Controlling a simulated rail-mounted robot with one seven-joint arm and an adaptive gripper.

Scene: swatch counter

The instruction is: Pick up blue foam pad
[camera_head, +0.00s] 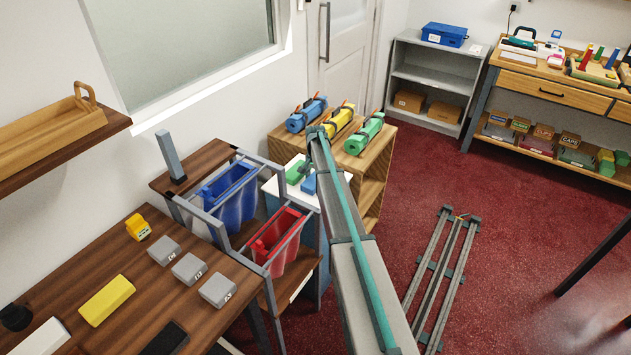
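A small blue piece (309,183), which may be the blue foam pad, lies on a white-topped stand (272,187) beside a green piece (296,171). My arm passes in front and covers part of the blue piece and the stand's right side. My arm reaches up from the bottom of the view to the wooden shelf. My gripper does not show; it may be hidden behind my arm, so I cannot see whether it holds anything.
A blue bin (229,192) and a red bin (277,236) hang in a grey frame left of my arm. The wooden counter (75,265) holds a yellow pad (106,300) and grey blocks. Blue, yellow and green rolls top the wooden shelf (380,140). Floor rails (440,270) lie right.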

